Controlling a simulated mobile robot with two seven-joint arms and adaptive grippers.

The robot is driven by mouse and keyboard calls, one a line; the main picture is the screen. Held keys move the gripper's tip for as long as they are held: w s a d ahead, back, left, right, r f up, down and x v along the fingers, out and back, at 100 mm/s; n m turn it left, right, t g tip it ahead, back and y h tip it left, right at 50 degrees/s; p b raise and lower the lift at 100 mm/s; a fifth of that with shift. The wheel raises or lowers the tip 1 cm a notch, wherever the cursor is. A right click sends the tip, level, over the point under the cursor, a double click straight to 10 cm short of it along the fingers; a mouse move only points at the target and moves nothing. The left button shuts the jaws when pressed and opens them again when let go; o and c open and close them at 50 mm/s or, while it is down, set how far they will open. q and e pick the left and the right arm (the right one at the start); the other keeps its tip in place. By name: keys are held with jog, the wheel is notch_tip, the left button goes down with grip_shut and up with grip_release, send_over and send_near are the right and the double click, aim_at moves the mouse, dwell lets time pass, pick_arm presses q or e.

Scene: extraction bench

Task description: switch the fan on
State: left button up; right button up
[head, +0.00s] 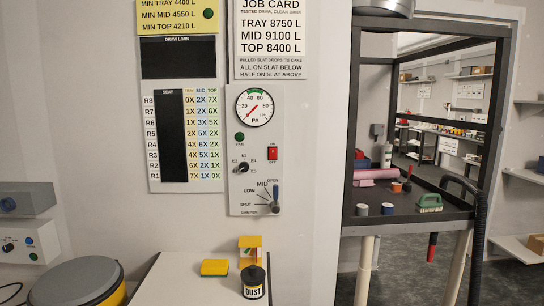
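The fan switch (272,153) is a small red rocker on the grey control panel (234,182), with ON printed above it and OFF below. I cannot tell which way the rocker is tipped. The fan lamp (239,137) to its left is dark green and looks unlit. Above is a round PA gauge (255,107); its red needle points to the lower left, near the low end. Neither of my grippers is in view.
Below the switch are a small black knob (241,167) and the damper lever (276,197). A white bench (178,280) holds a yellow block (215,267) and a dust jar (253,283). A framed enclosure (395,218) stands right. The space before the panel is clear.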

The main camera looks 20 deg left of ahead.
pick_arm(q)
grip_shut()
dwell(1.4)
